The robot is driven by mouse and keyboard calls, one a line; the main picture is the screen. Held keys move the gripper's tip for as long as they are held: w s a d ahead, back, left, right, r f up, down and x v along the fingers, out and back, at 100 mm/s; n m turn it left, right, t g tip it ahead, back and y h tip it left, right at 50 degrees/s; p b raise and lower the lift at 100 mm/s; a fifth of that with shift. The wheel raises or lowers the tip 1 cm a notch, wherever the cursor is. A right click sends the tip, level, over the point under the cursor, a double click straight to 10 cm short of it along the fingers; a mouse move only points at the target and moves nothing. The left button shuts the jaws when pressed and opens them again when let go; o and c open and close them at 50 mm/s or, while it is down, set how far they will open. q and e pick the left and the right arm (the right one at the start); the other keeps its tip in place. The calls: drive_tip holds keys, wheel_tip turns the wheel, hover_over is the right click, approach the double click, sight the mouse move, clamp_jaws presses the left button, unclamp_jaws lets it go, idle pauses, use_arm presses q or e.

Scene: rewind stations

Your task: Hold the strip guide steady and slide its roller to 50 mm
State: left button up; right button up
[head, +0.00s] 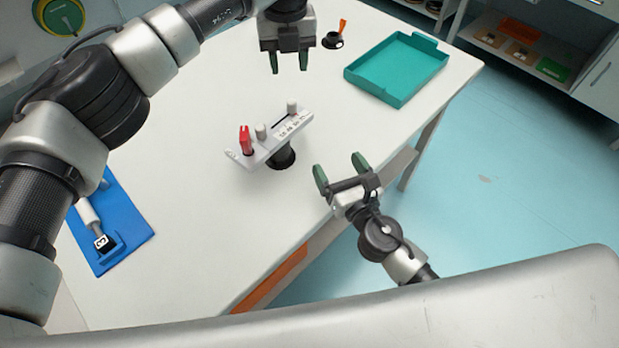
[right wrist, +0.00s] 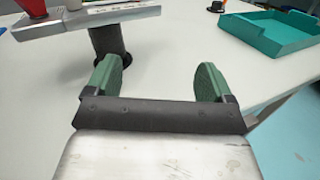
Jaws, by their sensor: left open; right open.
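The strip guide (head: 270,146) is a light grey bar with printed marks, standing on a dark round post near the middle of the white table. A red clamp-like part (head: 245,140) rises at its left end, and two grey knobs stand along it; I cannot tell which is the roller. My left gripper (head: 289,66) is open and empty, above the table beyond the guide. My right gripper (head: 342,168) is open and empty, to the right of the guide at the table edge. In the right wrist view the guide (right wrist: 90,22) lies ahead of the open fingers, apart from them.
A teal tray (head: 398,68) lies at the table's far right. A small black holder with an orange stick (head: 334,40) is left of it. A blue stand (head: 112,225) with a white-handled tool lies at the left. Table around the guide is clear. Shelves stand beyond.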

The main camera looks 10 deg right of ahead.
sight(284, 150)
drive_tip(key=a+n+y, duration=0.1)
drive_tip(key=a, duration=0.1)
drive_tip(key=s+a+n+g+y, duration=0.1)
drive_tip(key=a, duration=0.1)
drive_tip(key=a+n+y, duration=0.1)
drive_tip(key=a, duration=0.1)
drive_tip(key=shift+s+a+f, duration=0.1)
drive_tip(key=shift+s+f, duration=0.1)
drive_tip(key=shift+s, duration=0.05)
drive_tip(key=shift+g, duration=0.3)
drive_tip(key=x, duration=1)
drive_tip(key=shift+w+a, duration=0.25)
drive_tip(key=shift+a, duration=0.05)
